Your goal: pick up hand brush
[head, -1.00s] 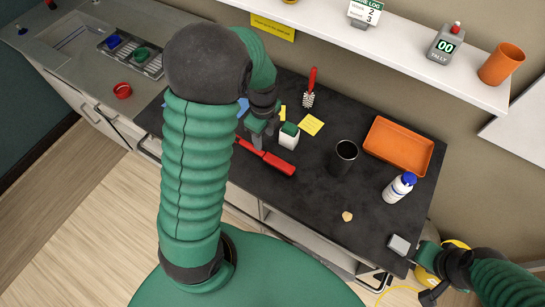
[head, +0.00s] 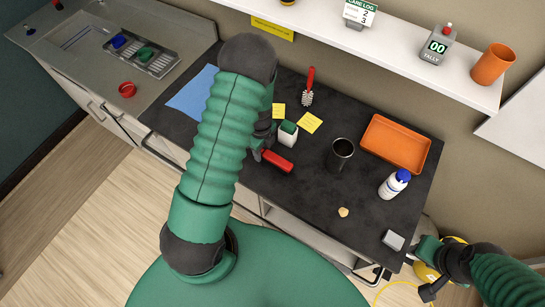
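A long red object that looks like the hand brush (head: 279,161) lies on the dark worktop, in front of a small white box with a green top (head: 288,133). My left gripper (head: 260,152) is down at the brush's left end and hides that end. I cannot tell whether its fingers are closed on it. A second brush with a red handle and pale bristles (head: 308,88) lies farther back by the wall. My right gripper (head: 421,258) is at the worktop's front right corner, near a small grey block (head: 393,240). Its fingers are too small to read.
A dark cup (head: 340,155), an orange tray (head: 395,144) and a white bottle with a blue cap (head: 394,184) stand to the right. Yellow notes (head: 309,123) and a blue cloth (head: 194,95) lie behind and left. A white shelf (head: 400,40) overhangs the back.

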